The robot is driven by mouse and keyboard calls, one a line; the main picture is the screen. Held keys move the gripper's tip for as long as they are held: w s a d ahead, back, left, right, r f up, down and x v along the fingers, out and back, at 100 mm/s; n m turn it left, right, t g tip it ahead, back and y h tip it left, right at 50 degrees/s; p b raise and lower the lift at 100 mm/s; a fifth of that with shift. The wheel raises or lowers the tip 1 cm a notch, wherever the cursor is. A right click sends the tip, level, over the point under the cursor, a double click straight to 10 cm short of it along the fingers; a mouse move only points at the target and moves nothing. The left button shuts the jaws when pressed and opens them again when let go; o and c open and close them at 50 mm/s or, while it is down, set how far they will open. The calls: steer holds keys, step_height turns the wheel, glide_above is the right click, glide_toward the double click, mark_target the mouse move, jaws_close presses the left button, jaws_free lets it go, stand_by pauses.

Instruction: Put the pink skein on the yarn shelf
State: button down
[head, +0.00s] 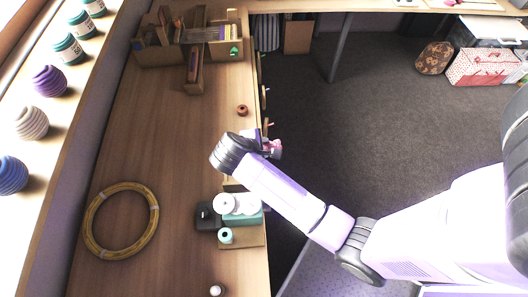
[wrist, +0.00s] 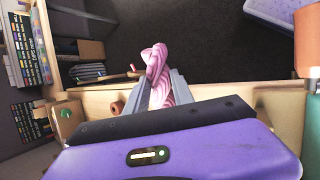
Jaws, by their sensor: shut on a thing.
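The pink skein (wrist: 157,70) is a twisted bundle between the two grey fingers of my gripper (wrist: 160,92) in the wrist view. The gripper is shut on it. In the head view, a little of the pink skein (head: 276,149) shows at my gripper (head: 268,146), past the wooden table's right edge, and my wrist hides part of it. The likely yarn shelf (head: 58,137) is the pale ledge along the left, carrying blue, cream, purple and teal yarn.
The wooden table (head: 165,150) has a clear middle. A yellow hoop (head: 122,184) lies at its lower left. White spools (head: 236,204) stand near the right edge beneath my arm. Wooden organizers (head: 190,45) stand at the back. A small reddish-brown spool (head: 242,110) sits near the right edge.

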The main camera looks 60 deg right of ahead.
steer(key=shift+f+p, duration=0.5)
steer(key=shift+f, duration=1.4)
steer(key=shift+f, duration=0.1)
steer(key=c, duration=1.1)
jaws_free()
steer(key=shift+f+b, duration=0.25)
steer(key=shift+b, duration=0.35)
